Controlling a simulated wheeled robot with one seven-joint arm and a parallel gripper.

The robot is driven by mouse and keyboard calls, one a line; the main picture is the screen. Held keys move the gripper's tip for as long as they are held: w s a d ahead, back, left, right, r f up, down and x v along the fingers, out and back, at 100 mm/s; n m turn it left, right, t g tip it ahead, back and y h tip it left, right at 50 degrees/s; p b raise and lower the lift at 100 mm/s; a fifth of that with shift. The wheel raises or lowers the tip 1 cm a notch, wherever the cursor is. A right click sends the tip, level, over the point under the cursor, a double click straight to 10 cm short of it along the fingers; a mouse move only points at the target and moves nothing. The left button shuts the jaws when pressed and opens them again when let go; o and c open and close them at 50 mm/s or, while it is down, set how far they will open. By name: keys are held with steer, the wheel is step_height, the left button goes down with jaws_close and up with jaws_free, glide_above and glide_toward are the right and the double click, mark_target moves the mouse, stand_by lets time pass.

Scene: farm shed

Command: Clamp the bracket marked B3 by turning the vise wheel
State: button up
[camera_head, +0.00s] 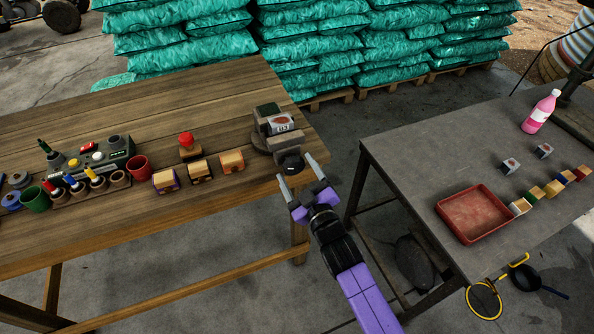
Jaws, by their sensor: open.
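The vise (262,141) stands near the right end of the wooden bench. A light grey bracket (280,124) with a red-brown patch and a small black label sits between its jaws; the label looks like B3 but is too small to read surely. The dark vise wheel (290,161) is on the near side of the vise, at the bench edge. My gripper (296,168) is open, with one finger on each side of the wheel. I cannot tell whether the fingers touch it.
Two similar grey blocks (510,166) stand on the grey table, near a red tray (474,214), coloured blocks (553,188) and a pink bottle (541,112). On the bench, left of the vise, are wooden blocks (232,161), a red-knobbed piece (188,146) and a control box (104,156).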

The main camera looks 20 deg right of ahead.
steer(key=n, duration=1)
steer(key=shift+w, duration=0.1)
steer(key=n, duration=2)
steer(key=shift+w, duration=0.1)
steer(key=shift+c, duration=0.2)
